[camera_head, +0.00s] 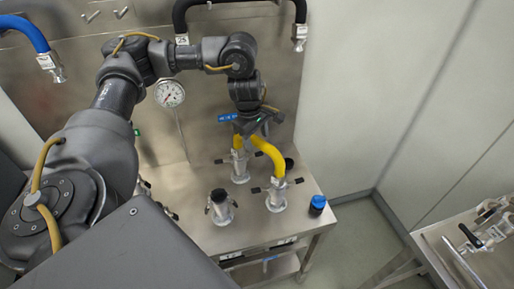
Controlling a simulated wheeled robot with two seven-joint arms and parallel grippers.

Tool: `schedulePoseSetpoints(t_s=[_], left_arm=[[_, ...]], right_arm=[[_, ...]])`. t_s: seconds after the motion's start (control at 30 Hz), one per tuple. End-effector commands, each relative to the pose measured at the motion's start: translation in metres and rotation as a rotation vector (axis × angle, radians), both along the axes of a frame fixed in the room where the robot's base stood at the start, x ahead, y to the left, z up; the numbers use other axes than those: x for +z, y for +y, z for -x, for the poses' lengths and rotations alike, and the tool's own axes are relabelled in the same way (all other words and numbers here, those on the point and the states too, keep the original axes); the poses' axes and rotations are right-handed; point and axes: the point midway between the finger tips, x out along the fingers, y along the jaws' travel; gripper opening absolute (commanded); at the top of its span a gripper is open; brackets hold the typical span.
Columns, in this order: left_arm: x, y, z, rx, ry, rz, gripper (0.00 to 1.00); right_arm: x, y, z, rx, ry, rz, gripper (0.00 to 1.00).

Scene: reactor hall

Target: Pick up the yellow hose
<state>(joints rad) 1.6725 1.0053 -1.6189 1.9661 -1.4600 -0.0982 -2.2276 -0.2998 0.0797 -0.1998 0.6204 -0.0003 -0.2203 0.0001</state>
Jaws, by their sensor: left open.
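The yellow hose (271,152) is a short bent piece. It joins two metal pipe fittings on the steel bench, one at its left end (240,165) and one at its right end (276,195). My left gripper (254,130) is open, pointing down at the top of the hose's bend. It covers part of the hose there, and I cannot tell whether its fingers touch it. My right gripper is not in view.
A capped metal fitting (220,207) stands on the steel bench (248,232) left of the hose. A blue-topped black item (317,205) is near the right edge. A blue hose (27,32), a black hose (240,3) and a gauge (169,93) are at the back panel. Another steel table (480,262) is at right.

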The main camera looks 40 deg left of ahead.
Motion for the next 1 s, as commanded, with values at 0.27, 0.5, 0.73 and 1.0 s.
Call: schedulePoseSetpoints(t_s=[0.27, 0.5, 0.73, 1.0], left_arm=[[-0.032, 0.0, -0.008, 0.001, 0.007, 0.0, 0.54], [-0.049, 0.0, -0.012, 0.001, 0.002, 0.0, 0.54], [-0.049, 0.0, -0.012, 0.0, 0.002, 0.0, 0.45], [-0.049, 0.0, -0.012, 0.0, 0.002, 0.0, 0.1]], right_arm=[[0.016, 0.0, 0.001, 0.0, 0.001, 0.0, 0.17], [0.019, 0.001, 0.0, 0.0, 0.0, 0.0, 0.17], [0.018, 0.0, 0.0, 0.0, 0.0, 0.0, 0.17], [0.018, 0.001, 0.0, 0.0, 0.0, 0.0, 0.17]])
